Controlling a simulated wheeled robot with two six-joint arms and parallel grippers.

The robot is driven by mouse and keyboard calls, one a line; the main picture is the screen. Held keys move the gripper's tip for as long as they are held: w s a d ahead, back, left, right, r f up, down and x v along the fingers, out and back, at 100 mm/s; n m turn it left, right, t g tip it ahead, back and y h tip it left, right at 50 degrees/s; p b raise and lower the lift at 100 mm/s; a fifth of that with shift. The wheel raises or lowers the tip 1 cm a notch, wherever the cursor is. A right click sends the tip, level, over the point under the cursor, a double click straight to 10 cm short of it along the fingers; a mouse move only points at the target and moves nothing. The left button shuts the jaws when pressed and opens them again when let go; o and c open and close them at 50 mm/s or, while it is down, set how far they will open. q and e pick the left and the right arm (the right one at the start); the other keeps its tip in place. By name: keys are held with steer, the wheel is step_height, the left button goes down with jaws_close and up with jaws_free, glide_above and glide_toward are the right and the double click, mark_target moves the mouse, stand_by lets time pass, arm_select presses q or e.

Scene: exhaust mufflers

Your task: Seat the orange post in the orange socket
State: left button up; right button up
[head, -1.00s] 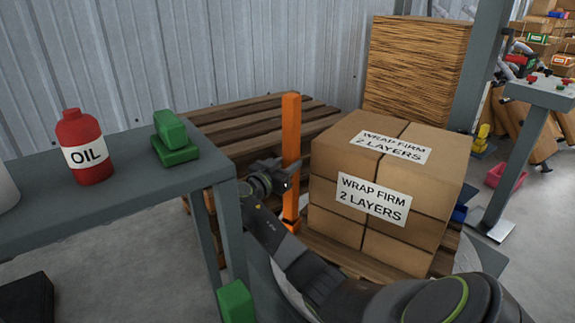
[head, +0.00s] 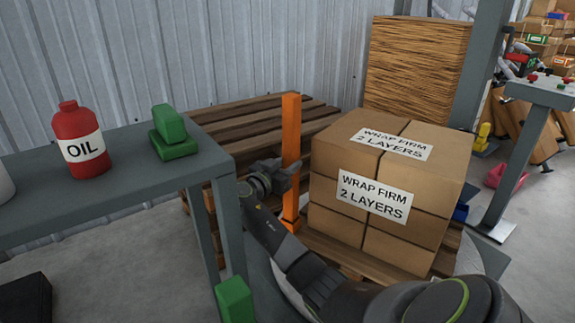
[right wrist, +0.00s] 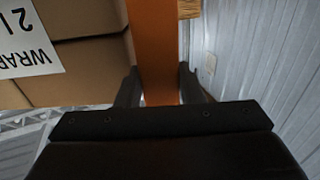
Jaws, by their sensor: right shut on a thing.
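The orange post (head: 291,130) stands upright between the wooden pallet and the stacked boxes. My right gripper (head: 291,168) is shut on the post partway up its length. In the right wrist view the post (right wrist: 153,50) runs between the two fingers (right wrist: 159,90). The orange socket (head: 290,222) shows at the foot of the post, at the pallet's near side. The post appears upright over it, but my arm partly covers this spot and I cannot tell how deep the post sits. My left gripper is not in view.
Stacked cartons (head: 345,225) stand close to the right of the post. A wooden pallet (head: 250,118) lies behind it. A grey upright (head: 487,65) stands at right.

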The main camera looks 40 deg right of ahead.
mark_target(287, 148)
steer(key=shift+f+b, duration=2.25)
steer(key=shift+f, duration=0.15)
steer(key=o, duration=1.2)
step_height(287, 148, up, 10)
steer(key=shift+r+p, duration=0.1)
steer(key=shift+p, duration=0.65)
